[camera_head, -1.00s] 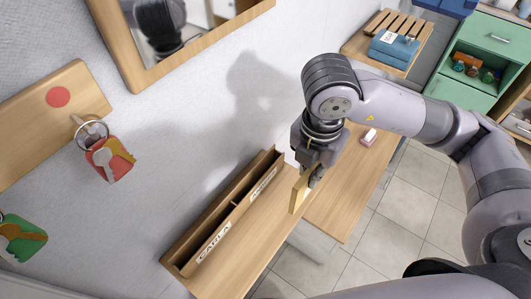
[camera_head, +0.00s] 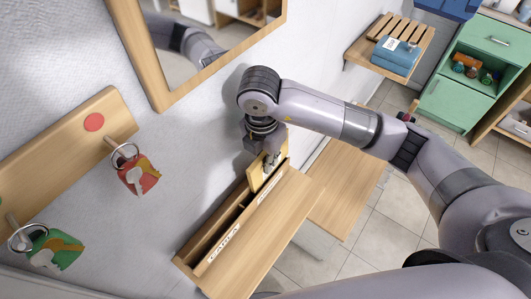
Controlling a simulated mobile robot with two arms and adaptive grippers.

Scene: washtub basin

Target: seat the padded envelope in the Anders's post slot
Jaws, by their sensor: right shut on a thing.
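The padded envelope (camera_head: 255,174) is a flat tan piece held upright in my right gripper (camera_head: 270,164), which is shut on it. The wooden post holder (camera_head: 190,262) runs along the wall shelf and has two compartments. The near one is labelled CARLA (camera_head: 224,243). The far one carries the Anders label (camera_head: 270,185), partly hard to read. The envelope is at the far, Anders end, with its lower edge at the opening. I cannot tell how deep it reaches, since the gripper and front wall hide part of it. My left gripper is not in view.
A key board (camera_head: 60,150) with hanging keys (camera_head: 138,175) is on the wall at left. A framed mirror (camera_head: 150,80) hangs above. A slatted shelf (camera_head: 415,35) holds a blue box (camera_head: 396,57). A lower wooden bench (camera_head: 345,190) lies beyond the holder.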

